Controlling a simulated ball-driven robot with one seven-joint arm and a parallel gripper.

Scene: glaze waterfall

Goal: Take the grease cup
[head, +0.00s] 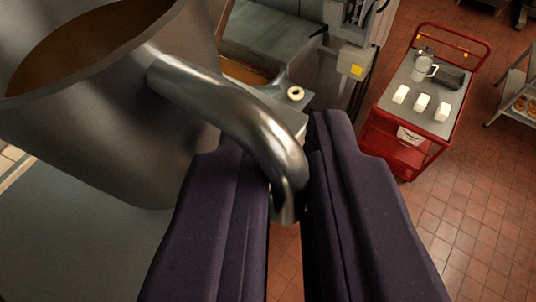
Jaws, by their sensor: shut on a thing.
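The grease cup (110,150) is a large shiny metal cup at the upper left of the head view, with brown liquid (85,45) inside. Its thick curved metal handle (235,115) reaches to the right and bends down between the jaws. My gripper (295,175), with two dark purple fingers, is shut on this handle. The cup is tilted in the picture and its left side and part of its rim are cut off by the frame.
A grey surface (75,245) lies below the cup. Behind are a metal machine (270,45) and a small ring (295,93). A red cart (400,155) holding a metal jug (424,69) and white blocks (421,104) stands at right. A rack (515,95) is beyond. Tiled floor (480,210) is clear at lower right.

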